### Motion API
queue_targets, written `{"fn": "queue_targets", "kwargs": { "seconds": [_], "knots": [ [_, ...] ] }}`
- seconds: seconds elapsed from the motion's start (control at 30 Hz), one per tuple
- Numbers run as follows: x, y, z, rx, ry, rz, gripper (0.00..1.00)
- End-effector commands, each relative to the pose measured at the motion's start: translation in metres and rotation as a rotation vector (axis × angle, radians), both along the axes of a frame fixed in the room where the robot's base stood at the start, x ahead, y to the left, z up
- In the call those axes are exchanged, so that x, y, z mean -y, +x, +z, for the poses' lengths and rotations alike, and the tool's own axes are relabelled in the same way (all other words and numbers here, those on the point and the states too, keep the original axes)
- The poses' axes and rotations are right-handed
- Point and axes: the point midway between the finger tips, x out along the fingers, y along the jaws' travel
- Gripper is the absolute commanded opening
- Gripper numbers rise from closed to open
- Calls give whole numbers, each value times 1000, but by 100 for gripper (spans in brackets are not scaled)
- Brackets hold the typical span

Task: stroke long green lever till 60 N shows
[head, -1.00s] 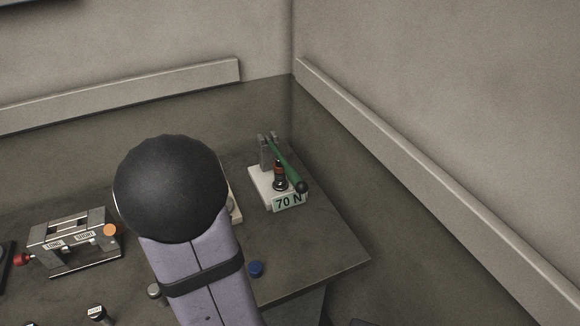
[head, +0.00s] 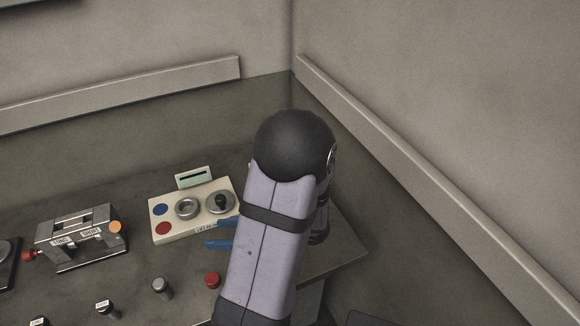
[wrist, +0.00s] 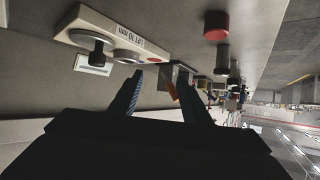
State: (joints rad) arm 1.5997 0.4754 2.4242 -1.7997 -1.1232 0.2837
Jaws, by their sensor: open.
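The long green lever and its force readout are hidden behind my arm in the head view, and I cannot make them out in the wrist view. My gripper (head: 212,234) shows as two blue fingers sticking out left of my arm, beside the front right of a cream panel (head: 170,224). In the wrist view, my gripper (wrist: 158,72) is open, its two fingers spread apart with nothing held between them.
The cream panel carries a blue button (head: 160,210), a red button (head: 163,229) and round dials. A clamp-like fixture (head: 80,238) stands to its left. A red cap (head: 212,280) and short posts (head: 162,287) stand in front. A wall ledge (head: 420,190) runs at right.

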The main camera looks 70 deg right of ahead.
Motion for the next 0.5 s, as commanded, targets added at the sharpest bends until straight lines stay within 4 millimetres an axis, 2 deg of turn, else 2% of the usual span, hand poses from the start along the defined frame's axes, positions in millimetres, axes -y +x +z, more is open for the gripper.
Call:
{"fn": "queue_targets", "kwargs": {
  "seconds": [0.07, 0.13, 0.37, 0.5],
  "knots": [
    [-10, -9, 1, 21, 51, 2, 43],
    [-12, -15, 2, 45, 84, -16, 43],
    [39, -29, -1, 104, 44, -218, 43],
    [74, -44, -5, 125, 4, -350, 43]
  ]
}}
